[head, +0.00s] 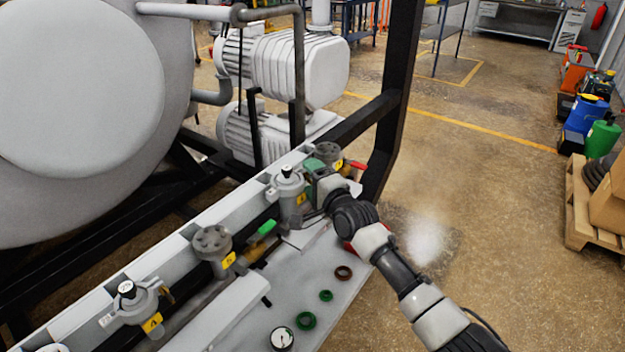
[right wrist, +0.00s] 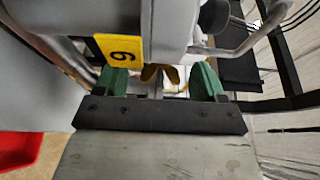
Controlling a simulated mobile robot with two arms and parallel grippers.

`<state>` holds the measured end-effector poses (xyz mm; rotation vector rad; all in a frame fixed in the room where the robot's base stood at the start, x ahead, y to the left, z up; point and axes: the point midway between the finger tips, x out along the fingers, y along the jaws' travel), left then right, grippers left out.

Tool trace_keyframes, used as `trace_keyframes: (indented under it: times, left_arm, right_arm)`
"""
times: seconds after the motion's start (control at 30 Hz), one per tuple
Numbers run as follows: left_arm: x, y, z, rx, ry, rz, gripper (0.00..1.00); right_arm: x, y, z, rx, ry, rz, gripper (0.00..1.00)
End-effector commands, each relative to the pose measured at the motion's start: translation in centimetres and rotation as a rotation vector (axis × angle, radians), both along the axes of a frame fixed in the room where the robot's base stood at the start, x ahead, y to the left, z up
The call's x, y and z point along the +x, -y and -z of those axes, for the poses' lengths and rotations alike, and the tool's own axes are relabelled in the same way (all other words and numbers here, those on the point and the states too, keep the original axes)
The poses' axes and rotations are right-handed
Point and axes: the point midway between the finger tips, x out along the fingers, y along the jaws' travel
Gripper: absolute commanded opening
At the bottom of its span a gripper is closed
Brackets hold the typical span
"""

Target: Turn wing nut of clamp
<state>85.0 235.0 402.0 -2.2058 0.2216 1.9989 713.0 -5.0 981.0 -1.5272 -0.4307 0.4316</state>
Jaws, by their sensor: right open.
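A brass wing nut (right wrist: 158,74) shows in the right wrist view beside a grey clamp body that carries a yellow number label (right wrist: 119,48). My right gripper (right wrist: 160,82) is open, with one green fingertip on each side of the wing nut. I see gaps between the nut and both fingers. In the head view my right gripper (head: 318,172) is at the right side of the clamped valve (head: 289,186), on the rail by the yellow label. The wing nut is hidden there behind the gripper. My left gripper is not in view.
Other fittings stand along the rail: a flanged port (head: 212,243) and another clamped valve (head: 130,297). A gauge (head: 282,339) and green and brown rings (head: 306,320) lie on the grey shelf (head: 345,296). A black frame post (head: 396,85) rises just behind the gripper. Open floor lies to the right.

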Motion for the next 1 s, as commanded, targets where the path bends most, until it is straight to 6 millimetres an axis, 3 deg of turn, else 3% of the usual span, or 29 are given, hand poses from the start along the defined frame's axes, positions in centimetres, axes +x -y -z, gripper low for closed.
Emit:
trace_keyframes:
  times: [0.23, 0.57, 0.67, 1.0]
  left_arm:
    - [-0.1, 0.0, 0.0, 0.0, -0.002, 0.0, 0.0]
    - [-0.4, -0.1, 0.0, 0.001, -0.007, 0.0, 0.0]
    - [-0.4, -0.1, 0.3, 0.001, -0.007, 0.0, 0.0]
    - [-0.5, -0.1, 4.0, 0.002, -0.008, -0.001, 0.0]
  right_arm:
    - [0.0, 0.0, 0.0, 0.0, 0.0, 0.0, 0.7]
    - [0.0, 0.0, 0.0, 0.0, 0.0, 0.0, 0.21]
    - [0.0, 0.0, 0.2, -0.005, 0.007, 0.0, 0.2]
    - [0.0, 0.0, 0.5, -0.131, 0.181, 0.0, 0.2]
